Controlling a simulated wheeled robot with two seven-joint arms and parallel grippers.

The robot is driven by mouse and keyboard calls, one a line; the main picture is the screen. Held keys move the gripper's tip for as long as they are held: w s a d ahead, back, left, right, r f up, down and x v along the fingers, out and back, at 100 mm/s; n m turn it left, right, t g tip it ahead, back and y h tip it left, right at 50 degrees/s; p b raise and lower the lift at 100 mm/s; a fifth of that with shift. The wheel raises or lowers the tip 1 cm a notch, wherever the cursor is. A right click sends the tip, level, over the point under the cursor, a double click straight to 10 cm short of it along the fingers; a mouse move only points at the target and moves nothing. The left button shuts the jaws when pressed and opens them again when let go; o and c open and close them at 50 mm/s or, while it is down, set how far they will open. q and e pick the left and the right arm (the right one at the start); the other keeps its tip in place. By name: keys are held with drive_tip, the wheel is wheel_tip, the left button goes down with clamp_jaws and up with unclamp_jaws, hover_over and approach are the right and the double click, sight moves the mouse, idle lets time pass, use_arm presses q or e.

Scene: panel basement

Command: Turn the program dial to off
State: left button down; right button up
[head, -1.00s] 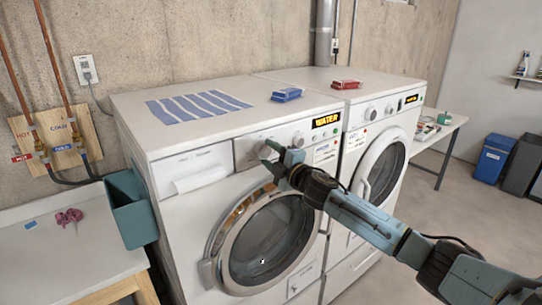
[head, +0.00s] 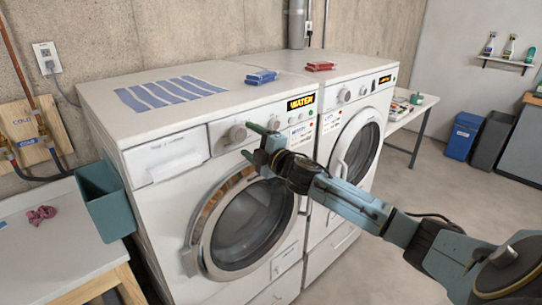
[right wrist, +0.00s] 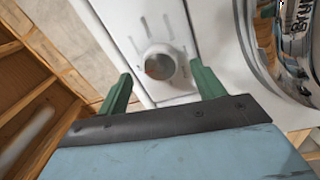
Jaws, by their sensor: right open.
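The left machine's front panel has a round white and grey dial (head: 237,133), near a smaller knob (head: 274,124). My right gripper (head: 246,140) is open and empty, its green fingers just in front of and to the right of the dial. In the right wrist view the dial (right wrist: 159,65) appears centred between the spread fingertips (right wrist: 161,70), a finger to each side with gaps. No finger visibly touches it. The dial's markings are too small to read. An orange lit display (head: 301,102) sits on the panel's right. My left gripper is not in view.
The left machine's round door (head: 243,225) lies just below my right gripper. The second machine (head: 352,125) stands to the right. A teal bin (head: 105,200) hangs at the left side, beside a table (head: 60,255). Blue and red boxes lie on top.

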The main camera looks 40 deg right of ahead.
drive_tip(key=s+b, duration=0.2)
drive_tip(key=s, duration=0.9)
drive_tip(key=shift+d+f, duration=0.4)
drive_tip(key=shift+f, duration=0.05)
drive_tip(key=shift+s, duration=0.1)
